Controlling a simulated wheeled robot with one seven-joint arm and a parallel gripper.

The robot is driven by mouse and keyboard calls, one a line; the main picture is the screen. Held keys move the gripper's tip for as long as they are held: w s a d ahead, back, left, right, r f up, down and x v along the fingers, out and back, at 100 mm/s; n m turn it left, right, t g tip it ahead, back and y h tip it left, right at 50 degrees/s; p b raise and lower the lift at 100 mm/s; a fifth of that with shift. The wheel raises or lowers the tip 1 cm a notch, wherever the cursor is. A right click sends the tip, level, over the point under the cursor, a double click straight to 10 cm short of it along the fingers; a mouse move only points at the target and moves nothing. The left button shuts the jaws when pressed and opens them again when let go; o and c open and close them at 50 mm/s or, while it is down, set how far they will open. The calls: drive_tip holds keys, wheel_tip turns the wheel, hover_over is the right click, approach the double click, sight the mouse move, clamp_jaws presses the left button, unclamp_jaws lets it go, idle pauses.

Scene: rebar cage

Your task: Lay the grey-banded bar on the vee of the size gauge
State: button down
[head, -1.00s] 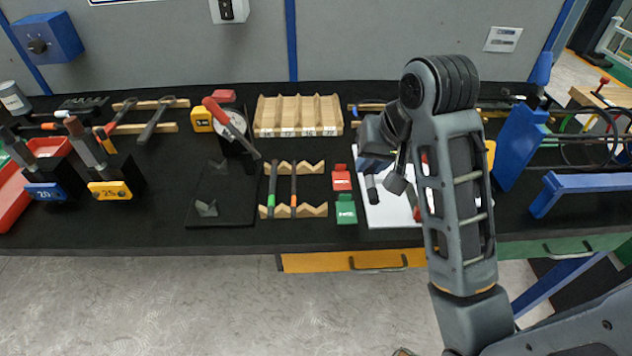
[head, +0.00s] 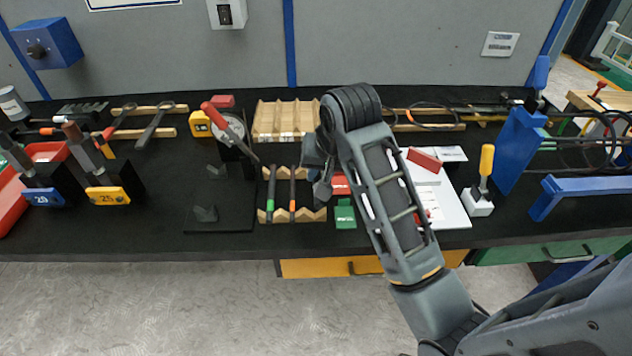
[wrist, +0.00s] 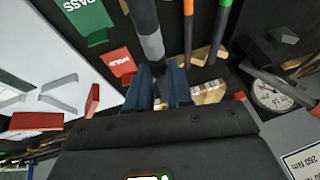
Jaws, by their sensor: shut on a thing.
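The grey-banded bar (wrist: 148,42) is a dark bar with a lighter grey band, held between the blue fingers of my gripper (wrist: 157,88) in the wrist view. In the head view my gripper (head: 322,178) is above the bench at the right end of the notched wooden rests, and the arm hides much of the bar. The size gauge (head: 232,220) stands to its left, a black base with small grey vee pieces (head: 205,213) and a round dial with a red handle behind. The vee looks empty. The dial (wrist: 272,97) also shows at the right of the wrist view.
A green-banded bar (head: 271,188) and an orange-banded bar (head: 293,190) lie across the notched wooden rests (head: 308,215), between my gripper and the gauge. A red block (head: 340,185) and a green block (head: 345,214) are close by. A slotted wooden rack (head: 285,118) stands behind.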

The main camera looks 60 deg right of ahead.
sight(319, 178)
drive_tip(key=shift+w+f, duration=0.35)
drive_tip(key=shift+w, duration=0.1)
drive_tip(key=shift+f, duration=1.7)
drive_tip(key=shift+f, duration=0.1)
drive_tip(key=c, duration=1)
unclamp_jaws()
drive_tip(key=shift+f, duration=0.1)
drive_tip(key=v, duration=0.7)
drive_tip(key=shift+s, duration=0.25)
drive_tip(key=shift+o, duration=0.4)
drive_tip(key=shift+s+a, duration=0.1)
drive_tip(key=shift+a, duration=0.1)
drive_tip(key=shift+b, duration=0.8)
